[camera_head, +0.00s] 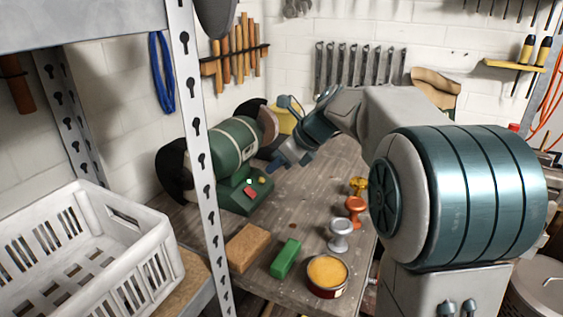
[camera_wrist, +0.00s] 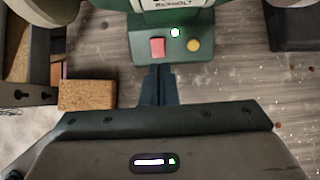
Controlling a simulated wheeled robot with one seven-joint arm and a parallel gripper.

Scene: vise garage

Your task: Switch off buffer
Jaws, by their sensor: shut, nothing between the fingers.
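The green buffer (camera_head: 236,148) stands on the wooden workbench, with a dark guarded wheel at its left end and another wheel at its right end. Its base carries a red switch (camera_head: 249,192), a small lit light and a yellow button (camera_head: 262,180). In the wrist view the red switch (camera_wrist: 157,47) is at top centre, with the glowing light (camera_wrist: 175,33) and the yellow button (camera_wrist: 193,46) to its right. My gripper (camera_head: 283,160) is to the right of the base. In the wrist view its shut, empty fingertips (camera_wrist: 158,70) point at the base, just below the red switch; contact cannot be told.
On the bench (camera_head: 300,215) are a brown block (camera_head: 248,247), a green bar (camera_head: 285,258), a tin (camera_head: 327,273) and several coloured knobs, including an orange one (camera_head: 355,207). A shelf post (camera_head: 196,150) and a white crate (camera_head: 85,240) stand at left.

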